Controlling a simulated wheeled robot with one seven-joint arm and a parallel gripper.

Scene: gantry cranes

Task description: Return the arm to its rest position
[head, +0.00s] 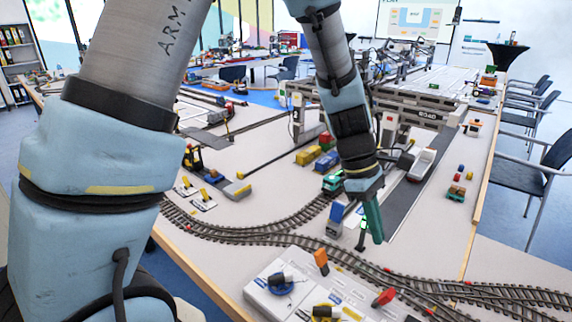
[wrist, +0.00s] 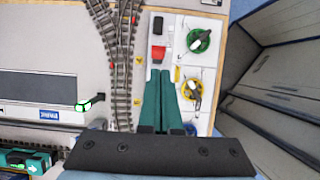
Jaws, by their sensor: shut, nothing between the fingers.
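My gripper (head: 374,219) has green fingers and hangs pointing down above the table, over the model railway area. In the wrist view my gripper (wrist: 160,78) shows its two green fingers side by side and shut, with nothing between them. In that view the fingertips overlap the control panel (wrist: 177,18), close to a red switch (wrist: 158,54). In the head view my blue and grey arm fills the left side and comes down again from the top centre.
Railway track (head: 300,240) curves across the table (head: 262,205). The white control panel (head: 262,292) lies at the front with several switches. A gantry crane (head: 420,112) stands behind my gripper. A small green truck (head: 332,183) is close by. Chairs (head: 550,165) line the right side.

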